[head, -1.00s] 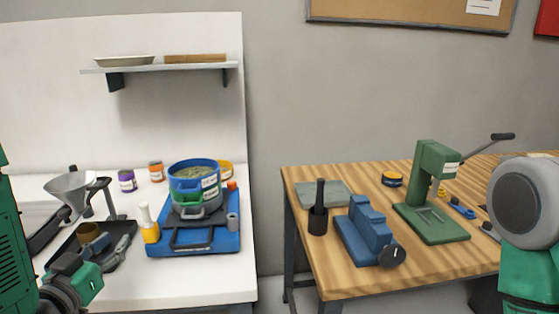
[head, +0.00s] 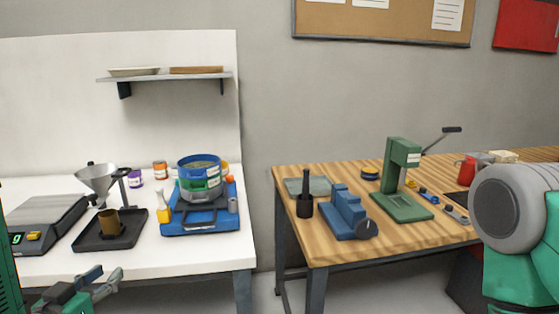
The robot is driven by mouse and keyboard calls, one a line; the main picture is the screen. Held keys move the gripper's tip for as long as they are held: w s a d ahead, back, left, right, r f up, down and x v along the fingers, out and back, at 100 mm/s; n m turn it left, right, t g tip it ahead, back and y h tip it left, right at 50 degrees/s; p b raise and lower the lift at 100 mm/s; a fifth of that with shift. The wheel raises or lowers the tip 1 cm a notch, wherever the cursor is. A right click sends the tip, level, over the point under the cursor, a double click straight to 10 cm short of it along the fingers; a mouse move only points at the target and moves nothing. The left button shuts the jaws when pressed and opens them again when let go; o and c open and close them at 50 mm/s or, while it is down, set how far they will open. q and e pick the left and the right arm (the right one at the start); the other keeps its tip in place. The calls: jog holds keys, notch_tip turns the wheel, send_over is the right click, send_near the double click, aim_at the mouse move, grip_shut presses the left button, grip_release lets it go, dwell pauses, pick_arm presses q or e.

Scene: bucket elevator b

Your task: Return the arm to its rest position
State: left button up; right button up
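My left gripper (head: 108,274) shows at the bottom left of the head view, low in front of the white table's front edge. Its two fingers are spread apart with nothing between them, so it is open and empty. Part of my green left arm shows at the left edge. My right arm (head: 510,207) shows at the right edge as a grey round joint and green links. My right gripper is out of view.
The white table (head: 190,255) holds a scale (head: 42,222), a black tray (head: 126,238) with a brown cup (head: 109,222), a funnel (head: 97,180) and a blue shaker (head: 201,216) with stacked sieves. The wooden table (head: 300,240) holds a blue vise (head: 347,214) and a green press (head: 402,180).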

pick_arm(q)
jog(key=s+d+f+g, duration=0.2)
jog(key=s+f+g, duration=0.2)
jog(key=f, duration=0.4)
jog(key=s+d+f+g, duration=0.3)
jog(key=s+f, duration=0.1)
jog(key=f, duration=0.4)
jog(key=s+d+f+g, duration=0.1)
jog(key=s+f+g, duration=0.3)
jog(key=s, duration=0.5)
jog(key=s+d+f+g+b, duration=0.1)
jog(key=s+d+f+g, duration=0.1)
jog(key=s+f+g, duration=0.2)
jog(key=s+f, duration=0.3)
jog(key=s, duration=0.3)
jog(key=shift+d+g, duration=0.2)
jog(key=shift+g, duration=0.2)
pick_arm(e)
jog(key=shift+w+f, duration=0.2)
jog(key=shift+f, duration=0.45)
pick_arm(q)
jog(key=shift+w, duration=0.1)
jog(key=shift+o, duration=0.2)
